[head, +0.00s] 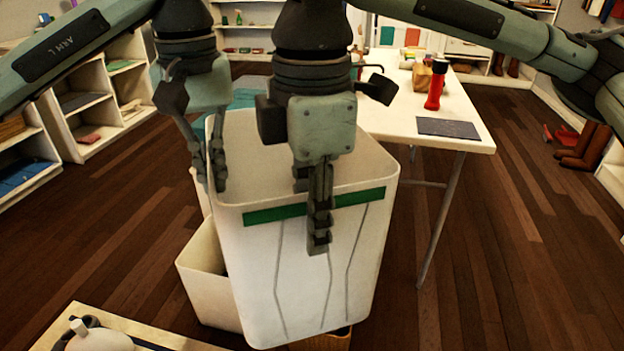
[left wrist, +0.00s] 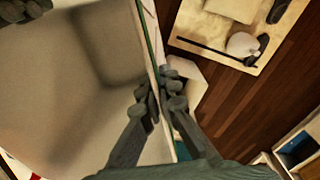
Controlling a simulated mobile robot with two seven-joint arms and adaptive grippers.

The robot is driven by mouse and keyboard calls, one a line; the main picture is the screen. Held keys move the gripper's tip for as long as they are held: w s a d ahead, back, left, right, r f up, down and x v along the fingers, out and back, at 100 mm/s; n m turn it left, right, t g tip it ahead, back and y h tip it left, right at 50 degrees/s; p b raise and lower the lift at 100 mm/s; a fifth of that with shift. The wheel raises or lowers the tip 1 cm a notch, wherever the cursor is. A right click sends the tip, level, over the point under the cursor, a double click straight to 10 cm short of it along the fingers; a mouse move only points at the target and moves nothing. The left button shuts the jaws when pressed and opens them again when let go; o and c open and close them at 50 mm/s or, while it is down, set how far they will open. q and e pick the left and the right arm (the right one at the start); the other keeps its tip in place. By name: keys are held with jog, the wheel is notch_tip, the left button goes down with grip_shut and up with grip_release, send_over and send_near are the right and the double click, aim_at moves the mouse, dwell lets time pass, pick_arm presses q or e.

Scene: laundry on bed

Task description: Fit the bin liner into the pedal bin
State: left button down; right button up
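The white, open-topped bin liner (head: 347,245), with a green band and grey crease lines, stands open and upright in the middle of the head view. My left gripper (head: 207,165) is shut on its left rim, one finger inside and one outside; the left wrist view shows the fingers (left wrist: 160,104) pinching the liner wall (left wrist: 60,100). My right gripper (head: 311,195) straddles its front rim and looks shut on it. A lower white box (head: 205,275), perhaps the pedal bin, shows behind the liner at left. The liner hides most of it, and I cannot tell whether the liner's bottom is inside it.
A white table (head: 468,137) behind at right holds a red bottle (head: 434,90) and a dark mat (head: 448,128). A pale board (head: 150,332) with objects lies at the front left. Shelves (head: 95,100) stand at left.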

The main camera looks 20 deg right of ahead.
jog(key=shift+f, duration=0.85)
grip_shut()
pick_arm(q)
jog(key=c, duration=1.6)
grip_release()
jog(key=shift+c, duration=0.2)
